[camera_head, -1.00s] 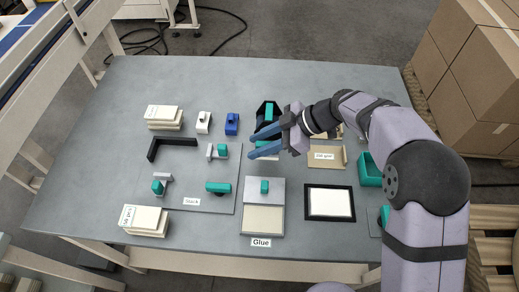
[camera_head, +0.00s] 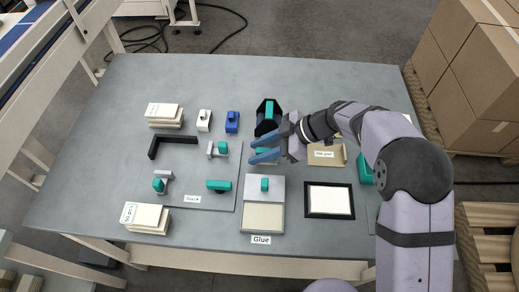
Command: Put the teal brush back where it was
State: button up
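Several teal-handled items stand on the grey table, and I cannot tell for certain which is the brush. A teal piece (camera_head: 218,186) lies on the grey board at left. Two grey-and-teal pieces (camera_head: 223,147) (camera_head: 159,185) are on the same board. A teal knob (camera_head: 264,184) sits on the plate above the Glue label. A black holder with a teal top (camera_head: 268,112) stands behind my gripper. My gripper (camera_head: 252,152) points left over the middle of the table, its blue fingers apart. A bit of teal shows between or beneath the fingers, mostly hidden.
The grey board (camera_head: 215,204) carries a black angle (camera_head: 160,148). Card stacks (camera_head: 165,116) (camera_head: 147,219) lie at left. White (camera_head: 204,121) and blue (camera_head: 232,122) blocks stand behind. A black-framed pad (camera_head: 329,201), a tan tray (camera_head: 326,155) and a teal bin (camera_head: 366,170) are at right.

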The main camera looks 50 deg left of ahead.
jog(key=o, duration=0.4)
jog(key=shift+r+p, duration=0.15)
jog(key=shift+p, duration=0.15)
jog(key=shift+r, duration=0.1)
jog(key=b+v, duration=0.3)
jog(key=v, duration=0.8)
jog(key=shift+w+d+r+b, duration=0.2)
jog(key=shift+d+r+b, duration=0.1)
jog(key=shift+b, duration=0.1)
